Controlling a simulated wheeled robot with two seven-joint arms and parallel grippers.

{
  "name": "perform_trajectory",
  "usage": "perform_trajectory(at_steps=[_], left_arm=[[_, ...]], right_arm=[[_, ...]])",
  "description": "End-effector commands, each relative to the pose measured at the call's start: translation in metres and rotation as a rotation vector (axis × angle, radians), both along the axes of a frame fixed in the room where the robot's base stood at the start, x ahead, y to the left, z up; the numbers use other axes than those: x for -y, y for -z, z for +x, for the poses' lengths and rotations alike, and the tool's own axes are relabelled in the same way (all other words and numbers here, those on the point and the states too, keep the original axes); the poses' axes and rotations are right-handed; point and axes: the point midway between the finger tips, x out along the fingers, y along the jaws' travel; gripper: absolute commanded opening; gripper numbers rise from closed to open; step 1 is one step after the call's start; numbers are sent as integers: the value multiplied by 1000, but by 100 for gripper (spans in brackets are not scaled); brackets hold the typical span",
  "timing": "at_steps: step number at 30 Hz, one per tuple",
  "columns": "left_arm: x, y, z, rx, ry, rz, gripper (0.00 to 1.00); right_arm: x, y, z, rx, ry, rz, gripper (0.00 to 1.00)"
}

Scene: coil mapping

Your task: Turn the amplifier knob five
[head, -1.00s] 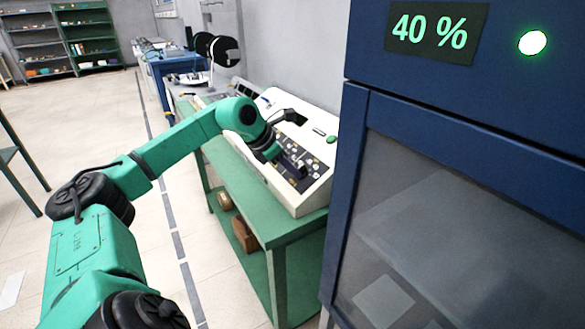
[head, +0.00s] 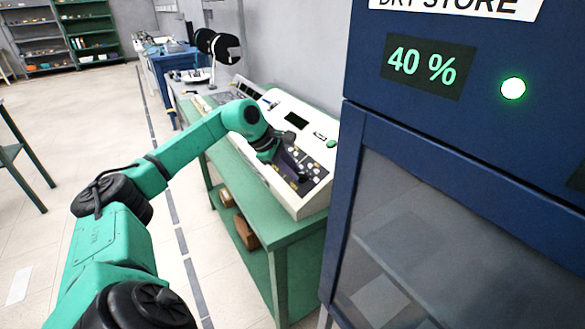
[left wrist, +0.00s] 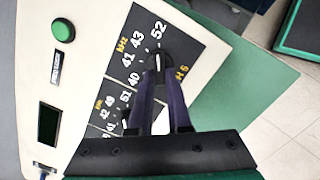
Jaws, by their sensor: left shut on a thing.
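The amplifier is a cream sloped console (head: 312,205) with a dark panel of small knobs. My left gripper (head: 299,174) reaches down to that panel in the head view. In the left wrist view its two purple fingers (left wrist: 158,75) close on a small dark knob (left wrist: 160,62) with a light pointer mark. Printed numbers such as 40, 41, 43 and 52 surround it, with yellow lettering that seems to read "kHz" and "H 5". Another knob (left wrist: 126,118) sits beside the fingers, partly hidden. My right gripper is not in view.
The console stands on a green bench (head: 262,225). A green button (left wrist: 63,31) and a dark display (left wrist: 48,123) are on its face. A tall blue cabinet (head: 345,150) reading 40 % stands close on the right. Open floor lies to the left.

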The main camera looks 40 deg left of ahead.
Motion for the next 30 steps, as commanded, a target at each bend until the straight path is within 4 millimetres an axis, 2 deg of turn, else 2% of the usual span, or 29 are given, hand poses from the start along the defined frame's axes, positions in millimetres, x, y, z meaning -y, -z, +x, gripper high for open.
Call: perform_trajectory(at_steps=[9,21,22,24,30], left_arm=[[-1,-3,2,20,70,40,0],[-1,-3,2,21,76,44,0],[-1,-3,2,21,76,44,24],[-1,-3,2,20,75,43,46],[0,-2,1,17,76,42,46]], right_arm=[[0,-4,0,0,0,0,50],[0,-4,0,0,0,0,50],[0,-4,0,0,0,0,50],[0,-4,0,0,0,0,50],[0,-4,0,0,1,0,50]])
